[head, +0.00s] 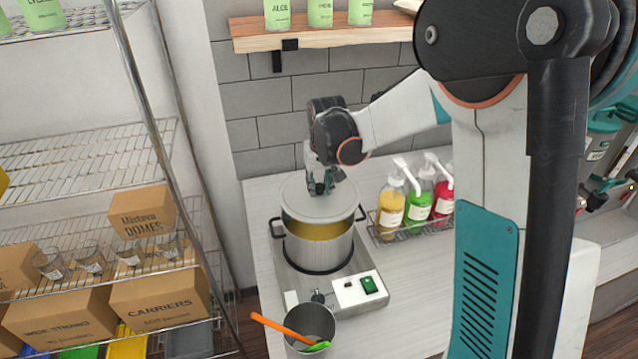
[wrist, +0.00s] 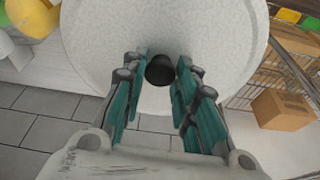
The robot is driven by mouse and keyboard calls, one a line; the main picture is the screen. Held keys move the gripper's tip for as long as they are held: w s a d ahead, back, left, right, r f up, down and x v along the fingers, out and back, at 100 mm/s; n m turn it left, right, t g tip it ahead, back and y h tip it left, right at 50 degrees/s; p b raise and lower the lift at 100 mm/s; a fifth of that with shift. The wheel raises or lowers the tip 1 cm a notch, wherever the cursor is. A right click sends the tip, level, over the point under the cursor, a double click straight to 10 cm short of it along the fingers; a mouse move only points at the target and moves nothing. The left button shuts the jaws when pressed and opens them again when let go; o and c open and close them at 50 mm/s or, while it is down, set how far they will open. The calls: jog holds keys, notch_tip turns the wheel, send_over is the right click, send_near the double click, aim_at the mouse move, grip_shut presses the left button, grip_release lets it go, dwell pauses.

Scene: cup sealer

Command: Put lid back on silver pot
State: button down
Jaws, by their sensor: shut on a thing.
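The silver pot (head: 320,252) stands upright on the hot plate (head: 352,288), with yellow-orange contents showing under the lid's near edge. The round pale lid (head: 300,208) is held over the pot, covering the far part of its opening; a gap shows at the front. In the wrist view the lid (wrist: 95,30) fills the upper middle, with its black knob (wrist: 160,70) between my fingers. My gripper (head: 320,188) is shut on the lid's knob from above; it also shows in the wrist view (wrist: 162,75). Whether the lid's far edge touches the pot is hidden.
A steel cup (head: 312,324) with orange and green utensils stands in front of the hot plate. A wire rack of pump bottles (head: 416,200) stands close on the right. A wooden shelf (head: 320,36) hangs above. A wire shelving unit (head: 95,140) with boxes stands left.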

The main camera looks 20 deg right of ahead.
aim_at(319, 194)
jog(key=shift+w+a, duration=0.1)
jog(key=shift+w, duration=0.15)
jog(key=shift+w+a+f, duration=0.1)
jog(key=shift+w+f, duration=0.1)
jog(key=shift+s+f+b, duration=0.15)
jog(key=shift+f+b, duration=1.85)
jog(key=shift+f, duration=0.95)
jog(key=shift+b, duration=0.35)
jog(key=shift+f+b, duration=0.15)
jog(key=shift+b, duration=0.35)
dwell(0.4)
jog(key=c, duration=1.2)
grip_release()
